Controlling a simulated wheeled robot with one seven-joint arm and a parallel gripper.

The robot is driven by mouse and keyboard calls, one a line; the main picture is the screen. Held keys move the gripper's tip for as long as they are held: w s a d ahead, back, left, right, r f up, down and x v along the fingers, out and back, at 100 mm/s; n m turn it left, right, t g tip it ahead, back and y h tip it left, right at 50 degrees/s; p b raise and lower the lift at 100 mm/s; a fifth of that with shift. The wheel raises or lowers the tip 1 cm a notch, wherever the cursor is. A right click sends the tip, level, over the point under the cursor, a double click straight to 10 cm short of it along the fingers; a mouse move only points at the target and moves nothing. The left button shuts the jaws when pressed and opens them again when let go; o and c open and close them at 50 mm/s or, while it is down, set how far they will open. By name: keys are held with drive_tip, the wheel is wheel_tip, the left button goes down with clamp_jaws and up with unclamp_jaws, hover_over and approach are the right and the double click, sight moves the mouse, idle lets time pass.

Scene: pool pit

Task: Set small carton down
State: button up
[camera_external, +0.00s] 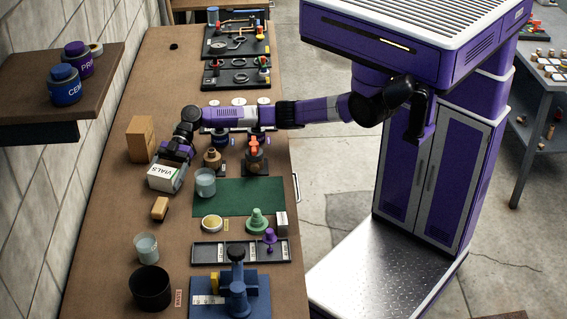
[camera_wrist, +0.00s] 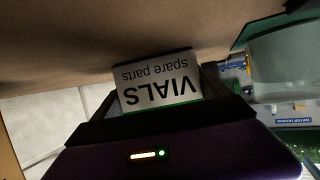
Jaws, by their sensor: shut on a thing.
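My gripper (camera_external: 176,153) is shut on a small white carton (camera_external: 165,178) labelled VIALS, on the left part of the brown workbench. In the wrist view the carton (camera_wrist: 158,82) sits between my fingers, its "VIALS spare parts" label reading upside down. The carton looks tilted in the external view. It is at or just above the bench top; I cannot tell whether it touches. Its underside is hidden.
A tall brown box (camera_external: 141,138) stands just behind the carton, and a small brown block (camera_external: 160,208) lies in front. A glass beaker (camera_external: 205,182) stands to the right by a green mat (camera_external: 238,204). A wall shelf (camera_external: 98,94) overhangs the left.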

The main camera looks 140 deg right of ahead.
drive_tip(key=o, duration=1.3)
drive_tip(key=shift+f, duration=0.15)
drive_tip(key=shift+s, duration=0.15)
drive_tip(key=v, duration=1.1)
drive_tip(key=shift+s+d, duration=0.2)
drive_tip(key=shift+s, duration=0.1)
